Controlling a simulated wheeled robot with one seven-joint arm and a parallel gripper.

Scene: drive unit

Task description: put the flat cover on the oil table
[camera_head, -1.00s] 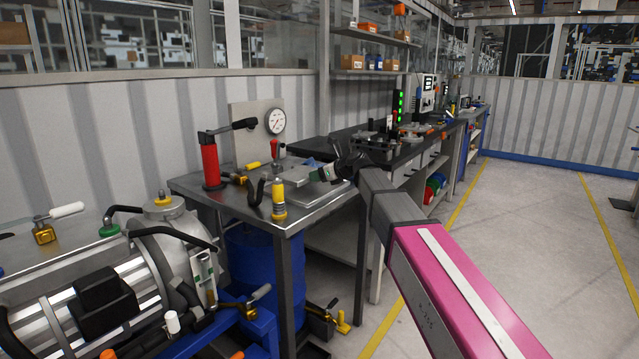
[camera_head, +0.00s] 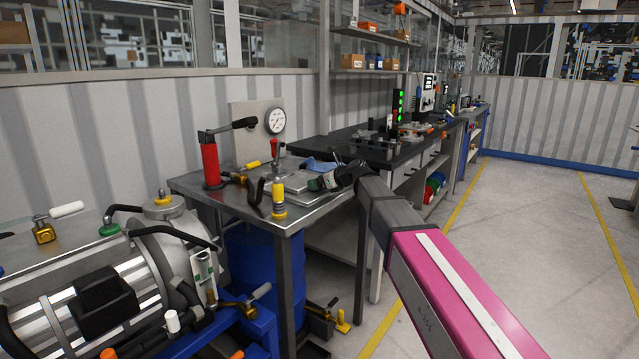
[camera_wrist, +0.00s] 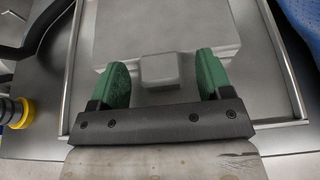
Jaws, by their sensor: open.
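The flat cover (camera_wrist: 165,28) is a grey metal plate with a small square block (camera_wrist: 161,71) at its near edge; it also shows in the head view (camera_head: 284,184). It lies within the rimmed top of the steel oil table (camera_head: 302,217). My gripper (camera_wrist: 162,78) is open, with its green fingers either side of the block and a gap on each side. In the head view my gripper (camera_head: 318,183) is low over the right part of the table top. Whether the fingers touch the plate cannot be told.
A red cylinder with a black lever (camera_head: 210,162) and a yellow-based tool (camera_head: 279,200) stand on the table's left and front. A blue cloth (camera_head: 319,165) lies behind my gripper. A gauge panel (camera_head: 274,121) stands at the back. A motor unit (camera_head: 120,285) is at front left.

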